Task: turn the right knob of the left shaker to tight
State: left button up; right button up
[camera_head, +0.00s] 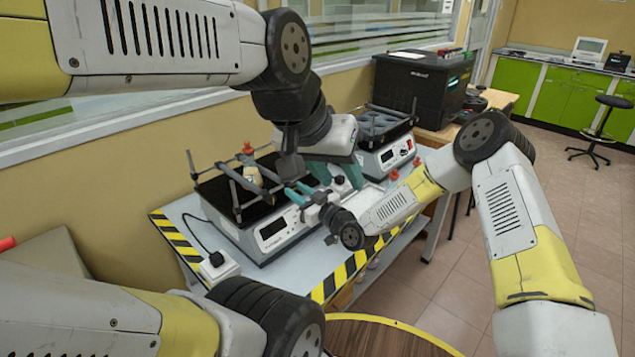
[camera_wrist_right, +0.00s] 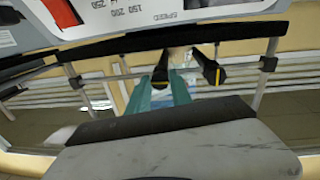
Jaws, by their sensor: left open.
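The left shaker (camera_head: 262,236) is a white box with a black top and a grey rod frame with crossbars. My right gripper (camera_head: 298,192) reaches in from the right with teal fingers at the right end of this frame. In the right wrist view its fingers (camera_wrist_right: 161,80) are apart, one on each side of a dark knob-like piece (camera_wrist_right: 163,64); whether they touch it is unclear. A similar dark piece (camera_wrist_right: 208,70) is beside it. My left gripper (camera_head: 338,176) is open, pointing down just right of the right gripper. My grippers partly hide the shaker's right end.
A second shaker (camera_head: 384,156) stands behind to the right on the same table (camera_head: 300,272), which has a yellow-black striped edge. A yellowish vessel (camera_head: 253,176) with a red cap stands in the left shaker's frame. A white socket box (camera_head: 217,268) is at the table's left front. A black box (camera_head: 420,90) stands further back.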

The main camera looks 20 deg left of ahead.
grip_shut()
jog(key=shift+m, duration=0.3)
jog(key=m, duration=0.3)
jog(key=shift+r, duration=0.1)
jog(key=m, duration=0.4)
jog(key=shift+m+g, duration=0.3)
jog(key=shift+m, duration=0.1)
jog(key=m, duration=0.4)
jog(key=shift+m+g, duration=0.5)
jog(key=shift+m, duration=1.4)
